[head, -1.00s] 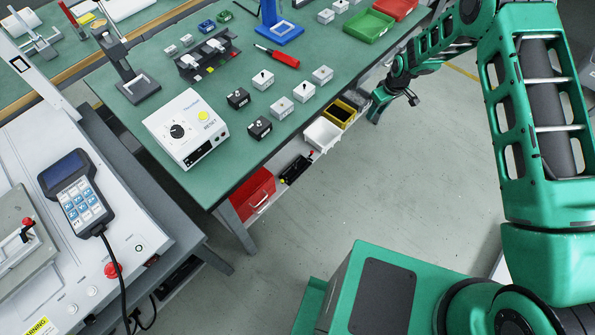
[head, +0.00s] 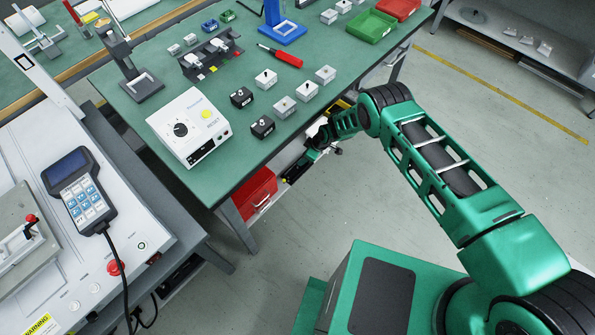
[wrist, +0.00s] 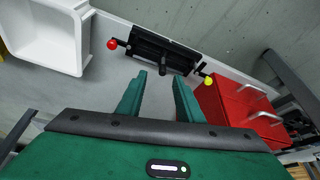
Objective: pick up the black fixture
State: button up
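The black fixture (wrist: 160,50) is a long dark block with a red ball at one end and a yellow ball at the other. In the wrist view it lies on the grey lower shelf, just beyond my fingertips. In the head view it (head: 294,173) is under the table's edge, partly covered by my gripper (head: 314,156). My gripper (wrist: 159,80) is open, its two green fingers apart and nothing between them. The fingers point at the fixture's middle; a small gap seems to remain.
On the shelf, a white bin (wrist: 48,38) lies left of the fixture and a red drawer box (wrist: 236,112) right of it. The green tabletop (head: 240,155) overhangs the shelf and holds a white control box (head: 188,128) and several small blocks. The floor is clear.

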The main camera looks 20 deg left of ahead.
aim_at(295, 172)
jog(key=shift+x, duration=1.3)
jog(key=shift+s+a+x, duration=0.1)
jog(key=shift+s+x, duration=0.05)
jog(key=shift+x, duration=0.75)
jog(key=shift+s+a+x, duration=0.1)
jog(key=shift+a+x, duration=0.05)
jog(key=shift+x, duration=0.75)
jog(key=shift+w+a+f, duration=0.15)
jog(key=shift+a+f, duration=0.2)
jog(key=shift+f, duration=0.3)
grip_shut()
jog(key=shift+w+r, duration=0.1)
